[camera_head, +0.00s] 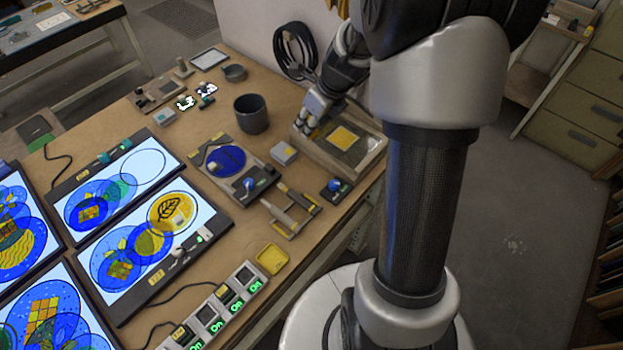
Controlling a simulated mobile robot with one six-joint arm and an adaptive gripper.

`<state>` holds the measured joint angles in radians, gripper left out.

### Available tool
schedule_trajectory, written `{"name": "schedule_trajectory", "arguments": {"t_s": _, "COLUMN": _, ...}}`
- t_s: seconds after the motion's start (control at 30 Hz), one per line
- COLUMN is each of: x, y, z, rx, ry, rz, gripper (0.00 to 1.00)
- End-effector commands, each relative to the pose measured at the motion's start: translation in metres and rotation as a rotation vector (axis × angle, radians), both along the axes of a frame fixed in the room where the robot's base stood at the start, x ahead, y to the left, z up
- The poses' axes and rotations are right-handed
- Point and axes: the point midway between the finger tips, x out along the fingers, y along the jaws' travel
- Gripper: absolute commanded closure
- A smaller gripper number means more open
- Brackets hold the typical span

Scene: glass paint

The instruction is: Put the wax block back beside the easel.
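A yellow, rounded square piece (272,259) lies at the table's front edge, beside a strip of switches; it may be the wax block, but I cannot tell for sure. Lit panels with blue and yellow round glass designs, one of them the near panel (152,240), stand on the left; I cannot tell which thing is the easel. My gripper (309,130) is low over the left side of a wooden tray (367,160) that holds a yellow square. Small yellow-orange bits show at its fingertips. Whether the fingers hold anything is too small to tell.
A dark cup (251,114) stands left of my gripper. A blue disc on a stand (226,160), a small grey block (284,152) and a wooden frame (291,212) crowd the middle. Black cable coils (295,50) hang at the wall behind. Bare tabletop shows between the items.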

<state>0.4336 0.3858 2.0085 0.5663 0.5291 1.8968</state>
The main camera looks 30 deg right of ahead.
Motion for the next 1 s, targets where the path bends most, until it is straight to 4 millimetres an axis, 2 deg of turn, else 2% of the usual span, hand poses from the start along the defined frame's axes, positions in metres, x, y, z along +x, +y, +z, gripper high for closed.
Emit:
{"name": "schedule_trajectory", "arguments": {"t_s": 0.03, "x": -0.001, "y": 0.001, "z": -0.018, "rx": 0.002, "ry": 0.005, "rz": -0.002, "gripper": 0.95}}
{"name": "schedule_trajectory", "arguments": {"t_s": 0.1, "x": -0.001, "y": 0.000, "z": -0.038, "rx": 0.003, "ry": 0.006, "rz": -0.002, "gripper": 0.95}}
{"name": "schedule_trajectory", "arguments": {"t_s": 0.4, "x": -0.001, "y": 0.000, "z": -0.118, "rx": 0.003, "ry": 0.004, "rz": -0.003, "gripper": 0.95}}
{"name": "schedule_trajectory", "arguments": {"t_s": 0.53, "x": -0.001, "y": -0.001, "z": -0.139, "rx": 0.001, "ry": 0.002, "rz": -0.001, "gripper": 0.95}}
{"name": "schedule_trajectory", "arguments": {"t_s": 0.77, "x": 0.000, "y": -0.001, "z": -0.153, "rx": 0.001, "ry": 0.002, "rz": -0.001, "gripper": 0.95}}
{"name": "schedule_trajectory", "arguments": {"t_s": 1.0, "x": -0.001, "y": -0.001, "z": -0.189, "rx": 0.002, "ry": 0.003, "rz": -0.001, "gripper": 0.95}}
